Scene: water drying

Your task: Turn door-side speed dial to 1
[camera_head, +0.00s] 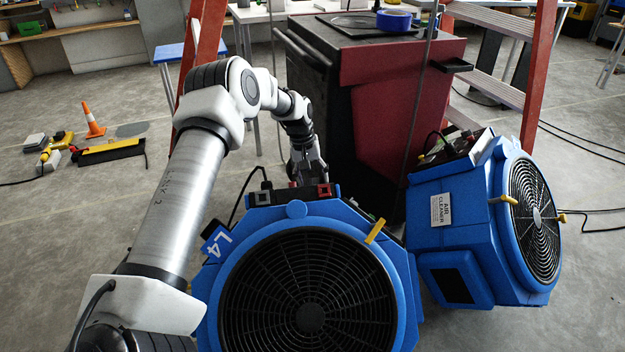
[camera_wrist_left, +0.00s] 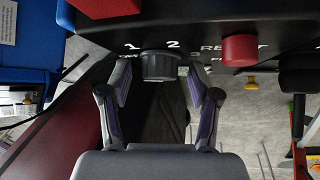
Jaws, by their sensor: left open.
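A dark grey round dial (camera_wrist_left: 160,66) sits on a black panel (camera_wrist_left: 205,38) in the left wrist view. White marks "1" and "2" stand above it, with further lettering to the right. My left gripper (camera_wrist_left: 157,84) is open, with one finger on each side of the dial; I cannot tell whether they touch it. In the head view my left gripper (camera_head: 308,170) is behind the top of the blue air cleaner (camera_head: 345,207) marked L4, partly hidden by it. The dial is not visible there. My right gripper is not in view.
A red knob (camera_wrist_left: 239,50) is right of the dial. A second blue air cleaner (camera_head: 462,200) stands at right. A red and black cabinet (camera_head: 385,120) stands behind, flanked by an orange ladder (camera_head: 541,75). An orange cone (camera_head: 92,122) stands left on open floor.

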